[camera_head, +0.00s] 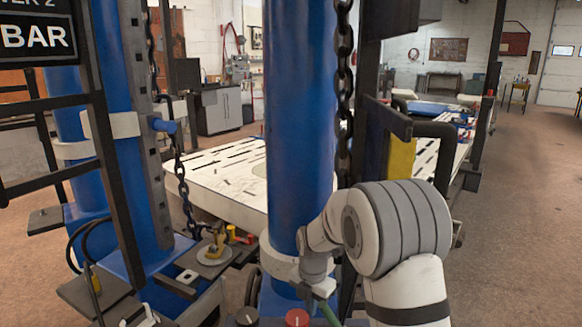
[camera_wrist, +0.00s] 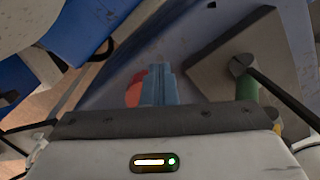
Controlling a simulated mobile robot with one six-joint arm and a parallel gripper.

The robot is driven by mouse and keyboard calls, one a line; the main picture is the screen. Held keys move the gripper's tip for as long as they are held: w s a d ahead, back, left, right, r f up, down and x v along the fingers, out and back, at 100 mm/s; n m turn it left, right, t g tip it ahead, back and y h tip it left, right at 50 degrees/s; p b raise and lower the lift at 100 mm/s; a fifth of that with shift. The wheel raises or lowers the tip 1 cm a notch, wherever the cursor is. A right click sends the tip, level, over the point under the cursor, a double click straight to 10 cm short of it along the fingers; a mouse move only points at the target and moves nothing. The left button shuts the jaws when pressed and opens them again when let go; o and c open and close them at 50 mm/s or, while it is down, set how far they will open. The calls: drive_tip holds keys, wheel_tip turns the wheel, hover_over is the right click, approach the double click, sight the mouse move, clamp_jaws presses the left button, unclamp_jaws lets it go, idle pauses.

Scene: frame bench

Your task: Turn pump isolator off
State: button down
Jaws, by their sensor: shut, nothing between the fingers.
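My gripper (camera_wrist: 158,72) is shut and empty; its two blue-grey fingers lie together in the middle of the wrist view. A red round knob (camera_wrist: 134,90) shows just left of the fingers, partly hidden behind them. I cannot tell whether they touch. In the head view a red knob (camera_head: 297,318) with a pale mark sits at the bottom edge, below and left of my wrist, and a black knob (camera_head: 247,316) with a pale mark is left of it. No label shows which is the pump isolator.
A blue column (camera_head: 300,110) with a hanging chain (camera_head: 344,90) stands close behind my arm. In the wrist view a green post (camera_wrist: 246,88) with a dark top stands right of the fingers, on a grey plate (camera_wrist: 205,75). Open floor (camera_head: 520,220) lies right.

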drive_tip(key=shift+w+a+p, duration=0.25)
drive_tip(key=shift+p, duration=0.15)
drive_tip(key=shift+w+a+p, duration=0.45)
drive_tip(key=shift+w, duration=0.05)
drive_tip(key=shift+w+a+p, duration=0.25)
drive_tip(key=shift+a+p, duration=0.15)
drive_tip(key=shift+a, duration=0.15)
drive_tip(key=shift+a, duration=0.1)
idle(0.4)
drive_tip(key=shift+w, duration=0.15)
wheel_tip(320, 180, up, 6)
drive_tip(key=p, duration=0.4)
drive_tip(key=shift+w+p, duration=0.25)
drive_tip(key=shift+p, duration=0.1)
